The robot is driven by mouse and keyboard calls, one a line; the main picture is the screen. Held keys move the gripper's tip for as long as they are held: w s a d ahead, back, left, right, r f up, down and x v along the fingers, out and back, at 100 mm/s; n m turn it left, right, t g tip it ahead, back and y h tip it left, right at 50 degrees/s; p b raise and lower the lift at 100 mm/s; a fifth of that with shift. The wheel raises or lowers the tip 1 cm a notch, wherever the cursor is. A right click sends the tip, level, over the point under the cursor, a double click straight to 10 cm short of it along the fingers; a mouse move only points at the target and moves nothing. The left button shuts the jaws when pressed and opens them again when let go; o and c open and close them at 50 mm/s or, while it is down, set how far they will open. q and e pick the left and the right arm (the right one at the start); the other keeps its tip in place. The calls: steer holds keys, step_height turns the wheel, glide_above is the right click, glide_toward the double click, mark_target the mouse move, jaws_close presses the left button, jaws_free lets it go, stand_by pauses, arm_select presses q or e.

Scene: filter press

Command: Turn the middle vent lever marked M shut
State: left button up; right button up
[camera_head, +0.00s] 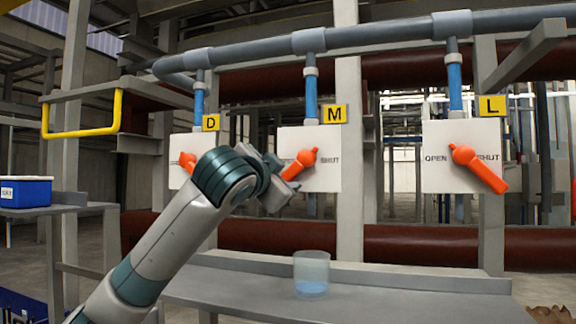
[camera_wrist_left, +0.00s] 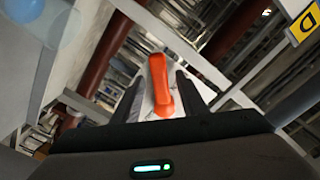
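The M vent lever (camera_head: 300,163) is an orange handle on a white panel (camera_head: 323,177) under a yellow M label (camera_head: 334,114). It slants down-left from its pivot, away from the printed SHUT on the right. My left gripper (camera_head: 278,190) is at the lever's lower end, partly hidden by its own wrist. In the left wrist view an orange lever (camera_wrist_left: 160,85) shows between the two spread fingers of my left gripper (camera_wrist_left: 157,92), with gaps on both sides. Contact cannot be told. My right gripper is not in view.
The D lever (camera_head: 187,161) is partly hidden behind my left arm. The L lever (camera_head: 480,168) slants down-right on its panel. A clear cup (camera_head: 311,272) with blue liquid stands on the grey bench (camera_head: 400,295) below. A blue bin (camera_head: 25,191) is at far left.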

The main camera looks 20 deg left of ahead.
mark_target(286, 177)
arm_select(q)
steer(key=shift+w+p, duration=0.6)
steer(key=shift+w, duration=0.95)
steer(key=shift+d, duration=0.1)
steer(key=shift+c, duration=0.6)
jaws_close()
